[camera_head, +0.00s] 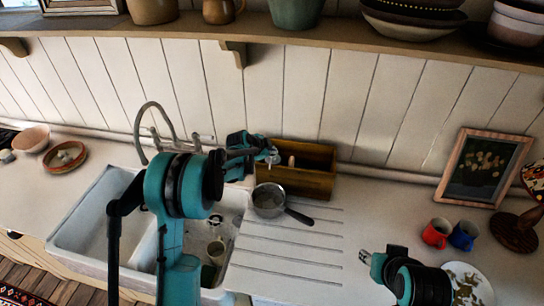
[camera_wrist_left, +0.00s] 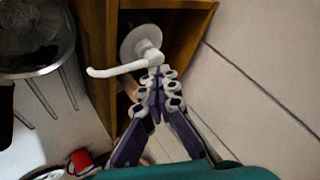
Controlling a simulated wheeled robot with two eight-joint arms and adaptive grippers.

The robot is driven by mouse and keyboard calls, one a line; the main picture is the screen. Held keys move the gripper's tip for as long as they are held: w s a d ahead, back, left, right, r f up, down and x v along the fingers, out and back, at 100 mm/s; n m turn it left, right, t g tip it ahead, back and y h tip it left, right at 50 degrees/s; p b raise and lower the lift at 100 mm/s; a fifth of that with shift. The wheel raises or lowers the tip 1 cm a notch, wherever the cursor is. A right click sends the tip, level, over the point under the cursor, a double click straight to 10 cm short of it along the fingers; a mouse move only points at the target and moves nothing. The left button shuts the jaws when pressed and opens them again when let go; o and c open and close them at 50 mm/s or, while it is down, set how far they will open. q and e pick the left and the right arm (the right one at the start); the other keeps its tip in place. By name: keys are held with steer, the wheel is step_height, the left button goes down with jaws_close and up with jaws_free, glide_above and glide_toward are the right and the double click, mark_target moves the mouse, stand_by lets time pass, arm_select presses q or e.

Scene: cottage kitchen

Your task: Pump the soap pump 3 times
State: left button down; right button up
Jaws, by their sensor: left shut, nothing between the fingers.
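The white soap pump (camera_wrist_left: 143,46), with a long curved spout, shows in the left wrist view at the wooden box (camera_wrist_left: 178,18). Its spout points left. My left gripper (camera_wrist_left: 158,72) is shut and empty, with its fingertips right at the pump head; I cannot tell whether they touch. In the head view my left gripper (camera_head: 271,155) is over the left end of the wooden box (camera_head: 318,186), and the pump is mostly hidden there by the gripper. My right gripper (camera_head: 366,257) is low at the right over the counter, too small to tell its jaws.
A saucepan (camera_head: 268,201) stands in front of the box, its handle toward the right. The white sink (camera_head: 92,222) and curved faucet (camera_head: 152,106) are at the left. Red (camera_head: 436,233) and blue (camera_head: 463,236) mugs and a framed picture (camera_head: 485,168) are at the right. A shelf (camera_head: 300,36) runs above.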

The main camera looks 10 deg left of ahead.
stand_by(0.4)
arm_select(q)
steer(key=shift+r, duration=0.3)
steer(key=shift+r+p, duration=1.7)
steer(key=shift+r, duration=1.35)
